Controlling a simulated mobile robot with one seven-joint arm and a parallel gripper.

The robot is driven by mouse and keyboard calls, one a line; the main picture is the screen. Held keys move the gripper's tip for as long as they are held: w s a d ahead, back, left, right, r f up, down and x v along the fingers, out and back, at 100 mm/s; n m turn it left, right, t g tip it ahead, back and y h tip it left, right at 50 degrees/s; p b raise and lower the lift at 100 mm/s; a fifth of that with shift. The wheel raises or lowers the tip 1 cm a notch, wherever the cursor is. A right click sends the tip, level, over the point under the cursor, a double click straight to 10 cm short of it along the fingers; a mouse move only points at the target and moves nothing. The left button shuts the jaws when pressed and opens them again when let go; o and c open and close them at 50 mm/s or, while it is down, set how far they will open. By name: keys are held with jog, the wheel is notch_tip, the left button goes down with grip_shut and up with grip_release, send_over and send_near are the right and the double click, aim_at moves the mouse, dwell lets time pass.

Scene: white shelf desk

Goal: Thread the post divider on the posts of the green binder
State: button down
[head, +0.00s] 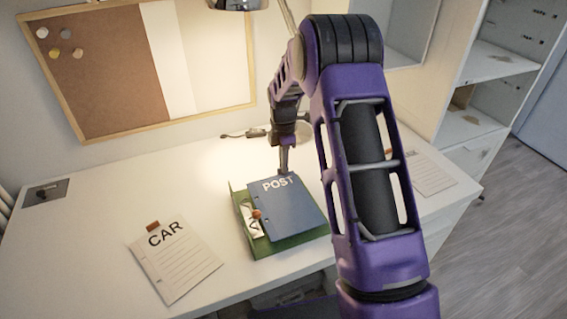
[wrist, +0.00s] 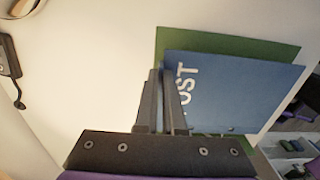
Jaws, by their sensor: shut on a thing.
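The blue post divider (head: 296,212), marked POST, lies over the green binder (head: 262,247), whose green edges show at its left and front. My gripper (head: 284,172) is shut on the divider's far edge, near the lettering. In the wrist view the fingertips (wrist: 166,84) grip the edge of the blue divider (wrist: 240,88), with the green binder (wrist: 225,44) showing beyond it. Metal parts and an orange piece (head: 256,214) show at the binder's left side by the divider's edge. I cannot tell whether the divider's holes are around the posts.
A lined CAR sheet (head: 175,262) with a brown tab lies left of the binder. Another lined sheet (head: 430,175) lies at the right, partly behind my arm. A dark card (head: 45,192) lies at the far left. A lamp (head: 235,5) hangs above; a corkboard (head: 95,65) is behind.

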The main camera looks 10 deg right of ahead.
jog(key=shift+f+b, duration=0.5)
jog(key=shift+f, duration=0.5)
dwell(0.7)
jog(key=c, duration=0.9)
grip_release()
jog(key=shift+c, duration=0.2)
notch_tip(320, 180, up, 18)
jog(key=p, duration=0.2)
jog(key=shift+f+p, duration=0.25)
jog(key=shift+p, duration=0.15)
